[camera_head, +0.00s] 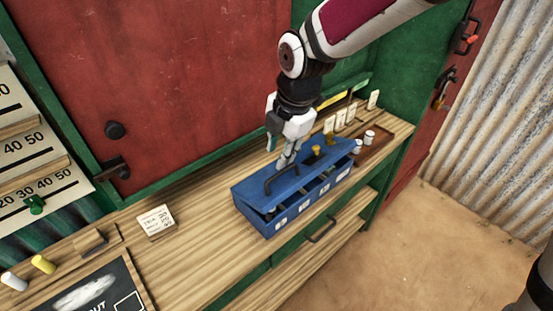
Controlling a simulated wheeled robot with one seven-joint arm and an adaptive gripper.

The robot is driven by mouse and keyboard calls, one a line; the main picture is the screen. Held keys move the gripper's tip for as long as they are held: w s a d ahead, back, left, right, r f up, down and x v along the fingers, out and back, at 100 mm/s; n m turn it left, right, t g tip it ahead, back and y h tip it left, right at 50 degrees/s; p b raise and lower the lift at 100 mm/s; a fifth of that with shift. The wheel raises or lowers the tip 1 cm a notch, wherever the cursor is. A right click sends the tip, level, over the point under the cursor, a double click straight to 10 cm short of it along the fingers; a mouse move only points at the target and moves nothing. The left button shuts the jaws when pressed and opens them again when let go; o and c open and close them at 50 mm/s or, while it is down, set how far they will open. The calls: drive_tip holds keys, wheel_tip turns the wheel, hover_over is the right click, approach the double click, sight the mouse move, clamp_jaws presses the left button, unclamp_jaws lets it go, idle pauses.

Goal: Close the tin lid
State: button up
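The blue tin (270,228) stands on the wooden counter, with small white labels along its front. Its blue lid (300,183) carries a dark handle and is tilted low over the box. A dark gap shows between the lid's front edge and the front wall, so the lid is partly open. My gripper (284,163) points down at the lid's back part, beside the handle. Its fingertips look close to or touching the lid; I cannot tell which. The fingers look near each other, but whether they are shut is unclear.
A brown tray (374,150) with small white pots is right of the tin. White cards (340,118) stand behind it. A price card (156,222) and a dark slate (97,290) lie left. The red panel (160,80) rises behind. Counter between card and tin is clear.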

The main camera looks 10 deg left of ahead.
drive_tip(key=v, duration=0.7)
